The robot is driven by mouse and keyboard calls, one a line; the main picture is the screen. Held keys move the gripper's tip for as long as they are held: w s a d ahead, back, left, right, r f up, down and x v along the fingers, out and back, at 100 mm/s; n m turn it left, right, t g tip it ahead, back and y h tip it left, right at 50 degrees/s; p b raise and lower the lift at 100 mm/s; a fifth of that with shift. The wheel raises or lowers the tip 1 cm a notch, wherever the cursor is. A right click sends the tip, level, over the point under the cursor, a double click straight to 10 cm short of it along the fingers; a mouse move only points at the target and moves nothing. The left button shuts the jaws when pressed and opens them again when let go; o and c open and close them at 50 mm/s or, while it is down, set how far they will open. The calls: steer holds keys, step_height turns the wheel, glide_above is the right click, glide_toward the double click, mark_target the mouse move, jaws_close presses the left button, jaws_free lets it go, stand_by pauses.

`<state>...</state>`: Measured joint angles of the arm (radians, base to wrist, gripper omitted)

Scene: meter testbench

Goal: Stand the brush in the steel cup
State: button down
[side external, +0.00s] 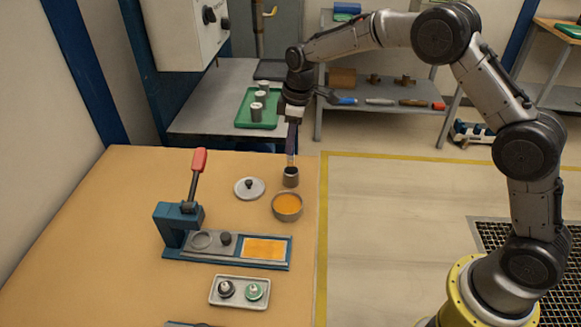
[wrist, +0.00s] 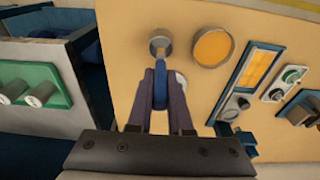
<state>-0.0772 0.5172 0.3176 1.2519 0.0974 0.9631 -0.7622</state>
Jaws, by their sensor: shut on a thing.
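The steel cup (side external: 290,180) is a small dark grey cylinder standing upright near the right edge of the tan bench. It also shows in the wrist view (wrist: 153,40), just beyond my fingertips. My gripper (side external: 292,148) points down above the cup. In the wrist view my gripper (wrist: 161,80) is shut on the brush (wrist: 160,88), whose blue handle shows between the fingers. The brush is about upright, and its lower end (side external: 291,161) is at the cup's mouth. I cannot tell how deep it reaches or whether it touches the cup.
A round pan of orange material (side external: 287,207) stands close in front of the cup. A round lid with a black knob (side external: 249,188) lies to its left. A blue press with a red-handled lever (side external: 180,225) and a small tray (side external: 239,291) stand nearer. The bench's left part is clear.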

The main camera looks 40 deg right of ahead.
mark_target(290, 159)
step_height(290, 159, down, 6)
steer(key=shift+r, duration=0.1)
steer(key=shift+f, duration=0.2)
steer(key=c, duration=0.8)
jaws_free()
steer(key=shift+c, duration=0.2)
steer(key=shift+r, duration=0.15)
